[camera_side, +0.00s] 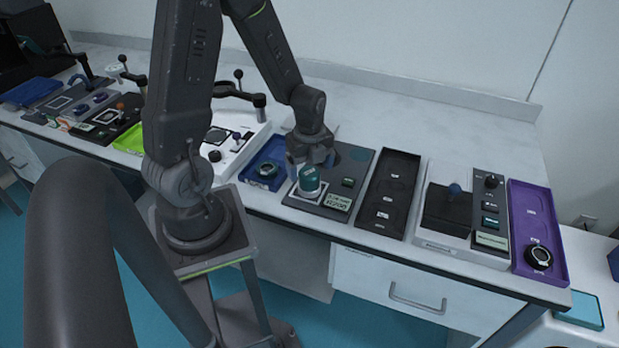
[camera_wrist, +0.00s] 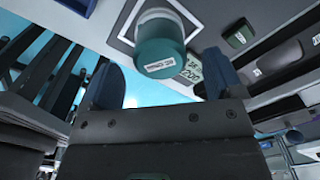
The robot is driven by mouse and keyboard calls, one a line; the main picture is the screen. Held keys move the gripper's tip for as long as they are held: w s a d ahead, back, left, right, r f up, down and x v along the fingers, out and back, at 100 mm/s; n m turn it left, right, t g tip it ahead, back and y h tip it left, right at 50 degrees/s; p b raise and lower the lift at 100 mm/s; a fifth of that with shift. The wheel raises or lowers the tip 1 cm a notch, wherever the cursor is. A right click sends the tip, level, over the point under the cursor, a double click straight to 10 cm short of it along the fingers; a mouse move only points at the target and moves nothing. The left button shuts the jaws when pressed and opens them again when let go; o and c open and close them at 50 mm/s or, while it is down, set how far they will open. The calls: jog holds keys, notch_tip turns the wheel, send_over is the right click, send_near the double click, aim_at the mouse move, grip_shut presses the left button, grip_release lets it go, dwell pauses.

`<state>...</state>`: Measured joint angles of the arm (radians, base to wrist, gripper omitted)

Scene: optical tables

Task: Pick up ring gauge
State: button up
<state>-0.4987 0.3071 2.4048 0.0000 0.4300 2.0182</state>
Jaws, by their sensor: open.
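A dark ring (camera_side: 267,170) lies in the blue tray (camera_side: 254,180), and another dark ring (camera_side: 539,257) lies in the purple tray (camera_side: 536,207). Either could be the ring gauge; I cannot tell which. My gripper (camera_side: 308,162) is open and points down over a teal cylinder (camera_side: 309,182) on a dark panel, to the right of the blue tray. In the wrist view, the teal cylinder (camera_wrist: 160,48), with a white label, shows beyond and between the open fingers of my gripper (camera_wrist: 160,78). Contact cannot be made out. No ring shows clearly there.
The dark panel (camera_side: 358,165) carries a small green block (camera_side: 348,182) and a label plate. A white device (camera_side: 232,150) stands left of the blue tray. Bare worktop (camera_side: 420,125) lies behind.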

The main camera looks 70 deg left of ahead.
aim_at(309, 172)
jog(key=shift+f, duration=1.5)
jog(key=c, duration=1.2)
